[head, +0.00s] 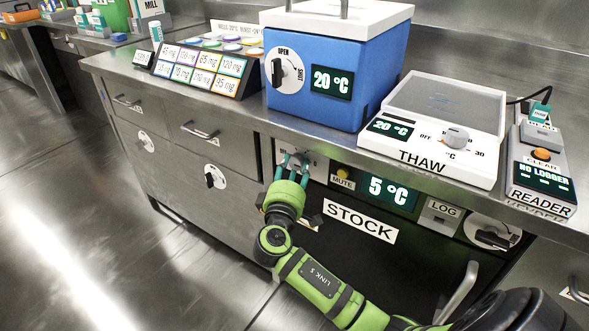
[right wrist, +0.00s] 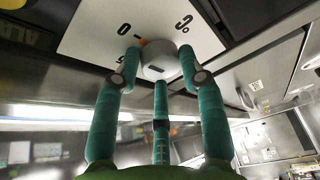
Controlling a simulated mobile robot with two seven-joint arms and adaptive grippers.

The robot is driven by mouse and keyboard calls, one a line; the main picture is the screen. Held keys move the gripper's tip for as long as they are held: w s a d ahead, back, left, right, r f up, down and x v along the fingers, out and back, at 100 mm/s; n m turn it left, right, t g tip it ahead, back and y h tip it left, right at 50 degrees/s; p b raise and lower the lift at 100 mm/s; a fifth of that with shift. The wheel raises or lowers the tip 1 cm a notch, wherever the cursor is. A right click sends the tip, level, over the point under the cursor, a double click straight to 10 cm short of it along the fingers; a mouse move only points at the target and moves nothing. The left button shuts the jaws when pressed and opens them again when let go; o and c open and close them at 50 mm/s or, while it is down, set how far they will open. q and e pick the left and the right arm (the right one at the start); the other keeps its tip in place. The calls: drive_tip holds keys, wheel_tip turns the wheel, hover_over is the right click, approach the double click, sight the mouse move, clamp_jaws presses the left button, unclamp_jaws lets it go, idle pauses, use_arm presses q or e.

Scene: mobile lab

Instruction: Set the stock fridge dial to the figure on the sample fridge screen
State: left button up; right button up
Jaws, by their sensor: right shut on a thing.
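The stock fridge (head: 360,222) is the dark unit under the counter, labelled STOCK, with a screen (head: 389,191) reading 5 °C. Its dial plate (head: 317,166) is at the top left of its front, largely hidden by my gripper in the head view. My right gripper (head: 290,168) is shut on the dial knob (right wrist: 159,62). In the right wrist view the fingers surround the grey knob, with an orange mark at its upper left and a 0 and °C printed on the plate. No screen labelled as the sample fridge's shows. My left gripper is not in view.
On the counter stand a blue box (head: 335,60) with an OPEN/SHUT dial and a 20 °C screen, a THAW plate (head: 430,150) also reading 20 °C, and a reader (head: 541,170) showing NO LOGGER. A MUTE button (head: 342,173) is close right of my gripper. Floor at left is clear.

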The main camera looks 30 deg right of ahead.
drive_tip(key=o, duration=1.1)
drive_tip(key=shift+w+f, duration=0.1)
drive_tip(key=shift+f, duration=0.05)
drive_tip(key=r+v, duration=0.1)
drive_tip(key=v, duration=1.1)
drive_tip(key=shift+f, duration=0.45)
